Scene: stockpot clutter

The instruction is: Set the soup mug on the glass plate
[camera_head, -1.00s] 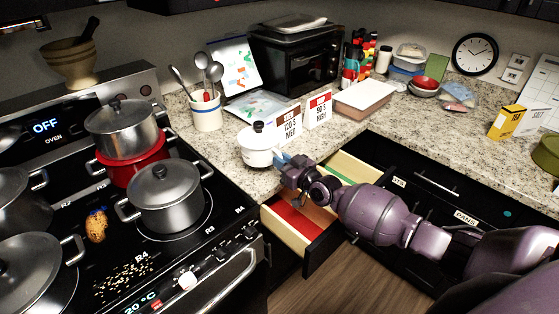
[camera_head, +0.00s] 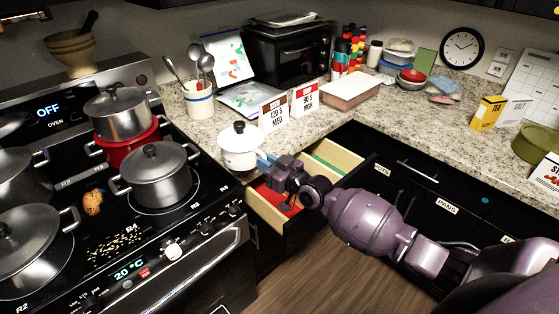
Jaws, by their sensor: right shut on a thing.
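A white lidded pot-like mug with a black knob, probably the soup mug (camera_head: 239,147), is at the front edge of the counter corner, beside the stove. My right gripper (camera_head: 266,159) is shut on its right side by the blue fingertips. I cannot tell whether its base touches the counter. No separate glass plate can be made out; the stove has a black glass top (camera_head: 205,185) to the left of the mug. My left gripper is not in view.
A steel pot (camera_head: 155,178) stands on the stove, with a red pot (camera_head: 125,143) under another steel pot behind it. An open drawer (camera_head: 268,208) is below my right gripper. Signs (camera_head: 272,112) and a utensil crock (camera_head: 198,103) stand behind the mug.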

